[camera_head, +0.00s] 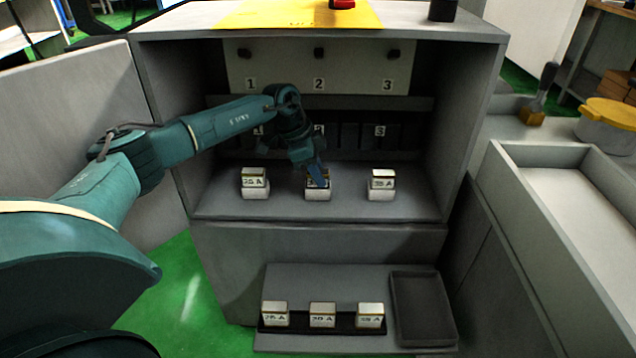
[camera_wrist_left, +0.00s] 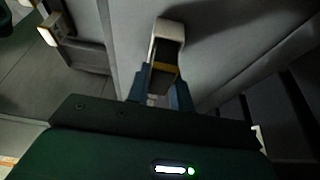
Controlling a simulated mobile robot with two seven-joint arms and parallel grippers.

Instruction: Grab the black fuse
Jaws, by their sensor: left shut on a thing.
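My left gripper (camera_head: 318,178) reaches into the open grey cabinet from above, its blue fingers at the middle of three white fuse blocks. In the left wrist view the gripper (camera_wrist_left: 160,92) is shut on the black fuse (camera_wrist_left: 167,55), which has a dark face, a yellowish band and a white base. In the head view the fingers partly hide this fuse and its label; its white base (camera_head: 318,194) shows on the cabinet floor. I cannot tell whether the fuse is still seated in the base. My right gripper is not in view.
Similar blocks stand left (camera_head: 255,183) and right (camera_head: 382,185) in the cabinet. The cabinet side walls (camera_head: 473,115) enclose the arm. Below, three labelled fuses (camera_head: 322,314) stand in a row beside an empty dark tray (camera_head: 423,308). A numbered panel (camera_head: 345,68) is behind.

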